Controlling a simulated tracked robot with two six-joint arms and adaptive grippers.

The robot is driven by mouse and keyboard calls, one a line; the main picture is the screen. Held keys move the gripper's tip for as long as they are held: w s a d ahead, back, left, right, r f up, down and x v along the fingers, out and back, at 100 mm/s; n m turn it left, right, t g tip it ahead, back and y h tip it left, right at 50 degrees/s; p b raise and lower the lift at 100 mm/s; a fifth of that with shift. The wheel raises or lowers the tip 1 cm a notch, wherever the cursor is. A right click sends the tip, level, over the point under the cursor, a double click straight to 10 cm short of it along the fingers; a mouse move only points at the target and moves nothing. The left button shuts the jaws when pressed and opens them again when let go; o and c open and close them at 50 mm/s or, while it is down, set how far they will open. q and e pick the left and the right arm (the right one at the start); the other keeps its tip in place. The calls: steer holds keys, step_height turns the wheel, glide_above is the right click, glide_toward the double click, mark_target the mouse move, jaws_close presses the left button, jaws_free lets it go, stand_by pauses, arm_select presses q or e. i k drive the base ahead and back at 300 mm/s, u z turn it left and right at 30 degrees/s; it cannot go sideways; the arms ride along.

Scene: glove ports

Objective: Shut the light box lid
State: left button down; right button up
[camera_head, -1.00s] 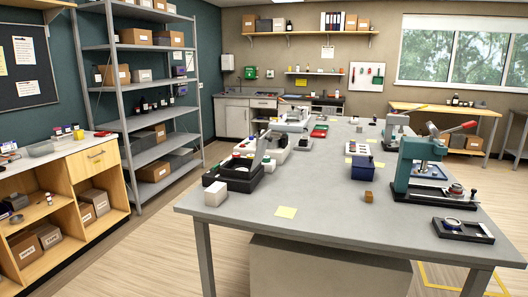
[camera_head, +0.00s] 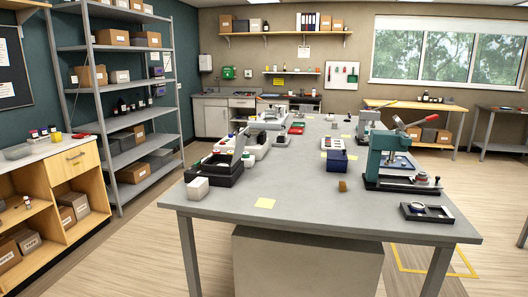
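A black box (camera_head: 216,176) stands near the left edge of the grey workbench (camera_head: 310,215). It looks like the light box. Neither of my grippers is in view.
A white block (camera_head: 198,188) sits just in front of the black box. Open floor lies left of the bench, before a wooden cabinet (camera_head: 75,160).

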mark_target(242, 138)
steer(key=k, duration=0.6)
steer(key=u, duration=0.25)
steer(key=i, duration=1.8)
steer(key=u, duration=0.45)
